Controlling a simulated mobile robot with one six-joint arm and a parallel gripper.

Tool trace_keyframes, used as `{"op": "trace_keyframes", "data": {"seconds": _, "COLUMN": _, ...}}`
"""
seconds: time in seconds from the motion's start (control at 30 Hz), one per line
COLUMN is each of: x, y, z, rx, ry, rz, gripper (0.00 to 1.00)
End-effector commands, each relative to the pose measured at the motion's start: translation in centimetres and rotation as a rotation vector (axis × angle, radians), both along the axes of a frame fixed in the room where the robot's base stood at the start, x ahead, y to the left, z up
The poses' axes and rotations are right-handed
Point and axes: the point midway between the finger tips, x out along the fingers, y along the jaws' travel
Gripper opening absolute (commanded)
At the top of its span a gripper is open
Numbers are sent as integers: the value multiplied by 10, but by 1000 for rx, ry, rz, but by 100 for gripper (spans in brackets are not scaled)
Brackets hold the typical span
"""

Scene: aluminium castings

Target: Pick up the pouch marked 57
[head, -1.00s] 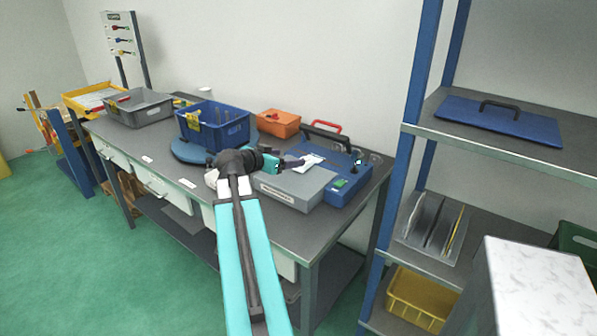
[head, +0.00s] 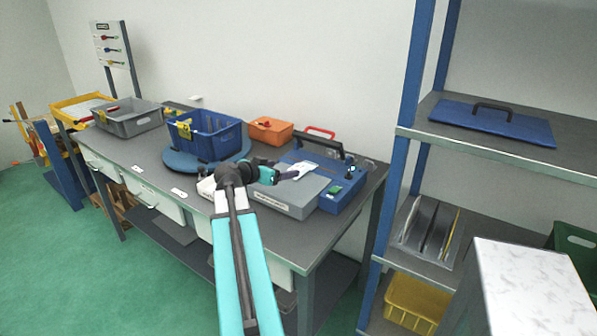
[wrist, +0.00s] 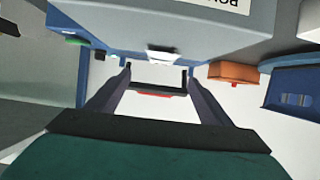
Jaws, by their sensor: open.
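A small white packet (head: 304,166), likely the pouch, lies at the grey and blue cases on the workbench. Its marking is too small to read. My gripper (head: 288,176) is just left of it, low over the grey case, its dark fingers pointing right. In the wrist view, which looks upside down, the two fingers of my gripper (wrist: 156,72) stand apart with nothing held. A small white thing (wrist: 163,55) shows beyond and between the tips, perhaps the same packet; I cannot tell if the fingers touch it.
The grey case (head: 285,198) and blue case (head: 345,190) crowd the bench's right end. A blue crate (head: 205,138) stands on a round blue base, with an orange box (head: 270,130) behind. A grey bin (head: 128,122) is farther left. A blue-post shelf (head: 412,90) stands right.

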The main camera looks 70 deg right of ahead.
Motion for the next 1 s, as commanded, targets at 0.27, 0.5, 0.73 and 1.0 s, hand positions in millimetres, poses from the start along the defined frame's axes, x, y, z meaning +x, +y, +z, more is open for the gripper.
{"op": "trace_keyframes", "data": {"seconds": 0.27, "x": -9, "y": -38, "z": -14, "rx": 0, "ry": 0, "rz": -2, "gripper": 73}}
{"op": "trace_keyframes", "data": {"seconds": 0.5, "x": -14, "y": -52, "z": -22, "rx": 0, "ry": -1, "rz": -1, "gripper": 73}}
{"op": "trace_keyframes", "data": {"seconds": 0.73, "x": -15, "y": -52, "z": -22, "rx": 0, "ry": -1, "rz": -1, "gripper": 73}}
{"op": "trace_keyframes", "data": {"seconds": 1.0, "x": -16, "y": -58, "z": -24, "rx": 0, "ry": 0, "rz": -3, "gripper": 73}}
